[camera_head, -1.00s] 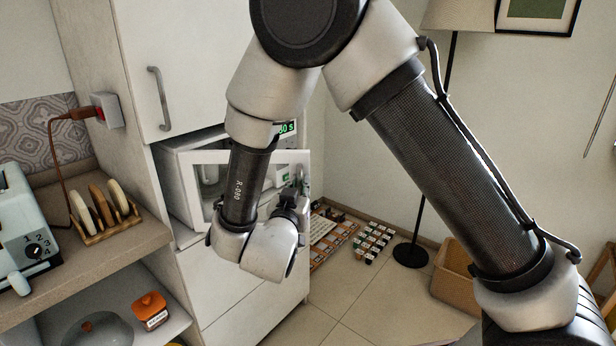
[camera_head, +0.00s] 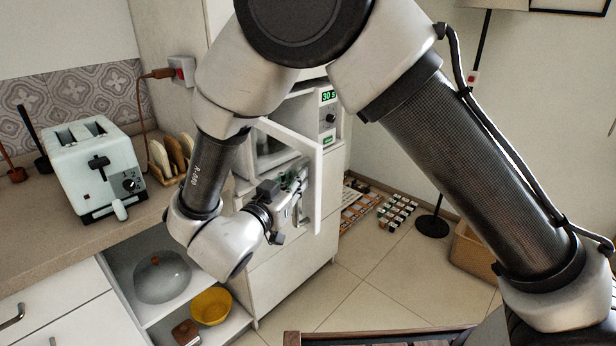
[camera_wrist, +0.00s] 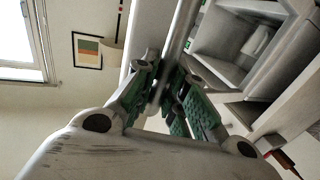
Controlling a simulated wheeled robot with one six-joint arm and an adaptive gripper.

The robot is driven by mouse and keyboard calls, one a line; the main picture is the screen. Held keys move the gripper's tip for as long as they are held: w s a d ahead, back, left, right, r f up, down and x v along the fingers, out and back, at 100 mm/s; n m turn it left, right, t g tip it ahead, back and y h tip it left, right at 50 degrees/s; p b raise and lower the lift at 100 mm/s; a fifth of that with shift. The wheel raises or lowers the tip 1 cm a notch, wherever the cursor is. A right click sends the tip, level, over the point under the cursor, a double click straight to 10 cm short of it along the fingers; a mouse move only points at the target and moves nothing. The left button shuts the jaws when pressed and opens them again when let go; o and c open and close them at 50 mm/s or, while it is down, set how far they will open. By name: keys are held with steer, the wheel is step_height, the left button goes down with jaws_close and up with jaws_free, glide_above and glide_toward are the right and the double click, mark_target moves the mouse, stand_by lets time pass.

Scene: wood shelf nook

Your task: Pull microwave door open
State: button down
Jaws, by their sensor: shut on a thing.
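The white microwave (camera_head: 329,112) sits in the tall cabinet, with a green display reading 30 s and dark knobs. Its door (camera_head: 318,180) stands swung out from the body, and part of the interior shows behind it. My gripper (camera_head: 300,180) is at the outer side of the door, near its free edge. In the wrist view, my gripper (camera_wrist: 163,90) has its green-padded fingers closed around a light bar, the door handle (camera_wrist: 178,45). The open cavity (camera_wrist: 228,38) shows at the upper right of that view. My arm hides part of the microwave.
A pale toaster (camera_head: 92,165) and a rack with bread slices (camera_head: 168,157) stand on the counter at left. A lamp base (camera_head: 432,226) and a basket (camera_head: 474,250) stand on the floor at right.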

steer(key=shift+s+a, duration=0.3)
steer(key=shift+a, duration=0.2)
steer(key=shift+s+a, duration=0.3)
steer(key=shift+a, duration=0.2)
steer(key=c, duration=1.5)
jaws_free()
steer(key=shift+o, duration=0.2)
steer(key=v, duration=1.2)
